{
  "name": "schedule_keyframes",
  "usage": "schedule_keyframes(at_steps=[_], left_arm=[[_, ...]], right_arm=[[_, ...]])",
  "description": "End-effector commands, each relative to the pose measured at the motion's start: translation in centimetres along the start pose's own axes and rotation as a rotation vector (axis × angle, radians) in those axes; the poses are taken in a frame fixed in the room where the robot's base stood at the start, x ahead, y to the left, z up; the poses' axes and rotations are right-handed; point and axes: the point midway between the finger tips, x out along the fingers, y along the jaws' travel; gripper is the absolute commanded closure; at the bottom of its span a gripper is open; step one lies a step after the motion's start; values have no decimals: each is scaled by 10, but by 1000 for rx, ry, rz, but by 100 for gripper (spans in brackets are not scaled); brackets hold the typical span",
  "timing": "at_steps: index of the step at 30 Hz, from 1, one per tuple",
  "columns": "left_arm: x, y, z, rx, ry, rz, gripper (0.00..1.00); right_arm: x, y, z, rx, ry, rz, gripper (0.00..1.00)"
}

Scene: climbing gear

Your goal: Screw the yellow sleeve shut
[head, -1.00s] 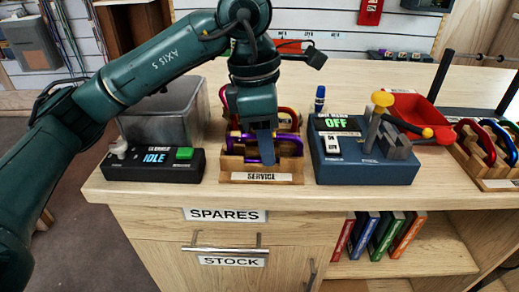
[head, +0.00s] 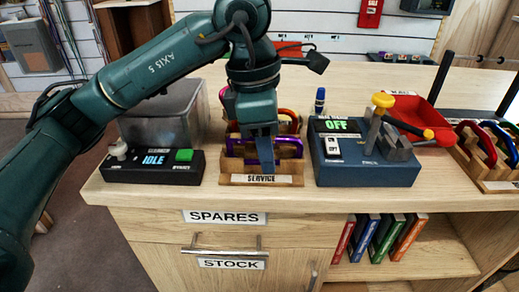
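My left gripper (head: 264,154) points down over the front of the wooden rack labelled SERVICE (head: 230,180). Its blue-grey fingers overlap the purple carabiner (head: 289,141) in the front of the rack. I cannot tell whether they are open or shut, or whether they touch it. An orange carabiner (head: 287,113) stands behind, partly hidden by the gripper. I cannot make out a yellow sleeve on any carabiner in the rack. My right gripper is not in view.
Left of the rack is a dark box reading IDLE (head: 153,164) with a green button.

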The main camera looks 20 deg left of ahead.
Motion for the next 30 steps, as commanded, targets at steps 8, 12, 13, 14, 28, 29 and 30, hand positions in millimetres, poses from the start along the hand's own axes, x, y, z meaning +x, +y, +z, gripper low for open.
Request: schedule_keyframes(at_steps=[8,12,13,14,28,29,30], left_arm=[[-11,0,2,2,-1,0,60],[-16,0,3,2,-1,0,60],[-17,0,3,2,-1,0,60],[-18,0,3,2,-1,-1,60],[-27,0,4,2,-1,-1,60],[-27,0,4,2,-1,-1,60],[-27,0,4,2,-1,-1,60]], right_arm=[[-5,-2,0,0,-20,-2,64],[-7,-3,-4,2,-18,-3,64],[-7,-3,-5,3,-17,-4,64],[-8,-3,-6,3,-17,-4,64],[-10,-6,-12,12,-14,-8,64],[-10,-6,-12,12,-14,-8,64],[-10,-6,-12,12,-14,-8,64]])
